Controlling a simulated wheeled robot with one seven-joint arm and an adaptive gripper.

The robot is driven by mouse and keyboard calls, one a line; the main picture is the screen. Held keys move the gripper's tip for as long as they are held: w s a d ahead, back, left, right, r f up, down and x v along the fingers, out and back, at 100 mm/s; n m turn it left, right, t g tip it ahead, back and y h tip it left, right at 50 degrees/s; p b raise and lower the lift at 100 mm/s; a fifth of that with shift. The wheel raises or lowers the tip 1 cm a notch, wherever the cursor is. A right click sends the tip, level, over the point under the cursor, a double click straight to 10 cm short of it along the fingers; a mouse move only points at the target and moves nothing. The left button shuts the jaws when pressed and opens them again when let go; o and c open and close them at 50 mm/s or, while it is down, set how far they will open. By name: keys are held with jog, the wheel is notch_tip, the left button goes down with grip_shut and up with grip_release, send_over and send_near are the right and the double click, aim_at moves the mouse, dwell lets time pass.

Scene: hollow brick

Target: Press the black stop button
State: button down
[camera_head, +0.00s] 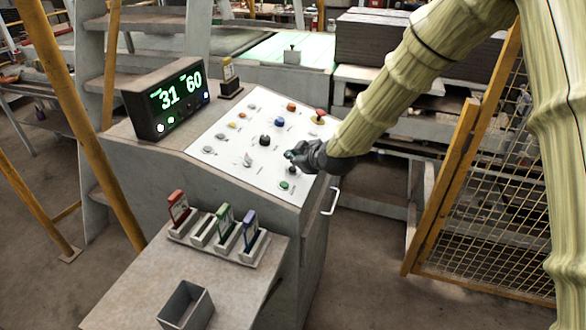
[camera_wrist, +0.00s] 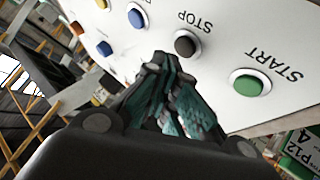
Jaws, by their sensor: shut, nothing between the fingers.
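The black stop button (camera_wrist: 187,43) sits on the white panel with the word STOP beside it. In the head view a dark button just below my gripper, at the panel's lower right, appears to be the same one (camera_head: 292,171). My gripper (camera_head: 290,155) is shut and empty over the lower right part of the panel. In the wrist view my gripper's closed tips (camera_wrist: 160,62) point at the panel just left of and below the black button. I see no clear contact between them.
The green START button (camera_wrist: 247,83) is close beside the black one. A blue button (camera_wrist: 136,17) lies on the other side. A red mushroom knob (camera_head: 319,115) stands at the panel's right edge. A display box (camera_head: 165,97) stands at the left, and a yellow mesh fence (camera_head: 480,190) at the right.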

jog(key=r+p, duration=0.1)
jog(key=r, duration=0.1)
jog(key=d+r+p, duration=0.1)
jog(key=r, duration=0.1)
jog(key=shift+s+d+r, duration=0.15)
jog(key=shift+s+r, duration=0.05)
jog(key=shift+r, duration=0.2)
dwell(0.9)
